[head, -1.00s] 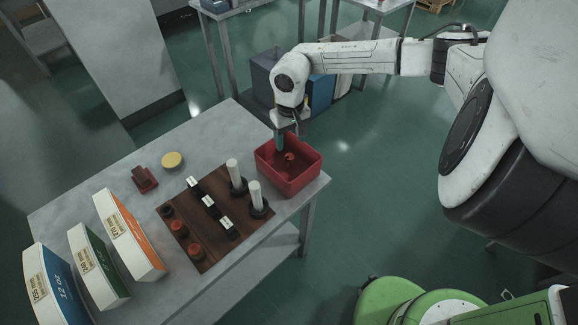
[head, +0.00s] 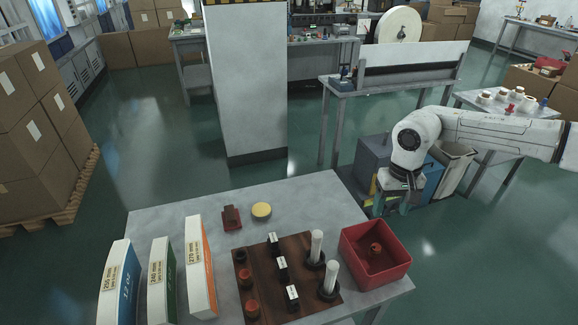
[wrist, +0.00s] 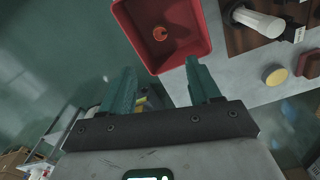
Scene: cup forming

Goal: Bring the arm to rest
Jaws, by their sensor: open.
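My gripper (head: 391,207) is open and empty, raised beyond the far right corner of the table in the head view. Its two teal fingers (wrist: 158,88) stand wide apart in the wrist view with nothing between them. A red bin (head: 362,277) stands on the table's right end, apart from the gripper. It also shows ahead of the fingers in the wrist view (wrist: 157,60). A small orange-red part (head: 375,249) lies inside the bin.
The grey table (head: 166,218) holds a brown board (head: 268,300) with white posts, black labelled blocks and red parts. A yellow disc (head: 261,210), a red block (head: 231,218) and several labelled boxes (head: 201,270) stand nearby. A grey bin (head: 372,165) is behind the gripper.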

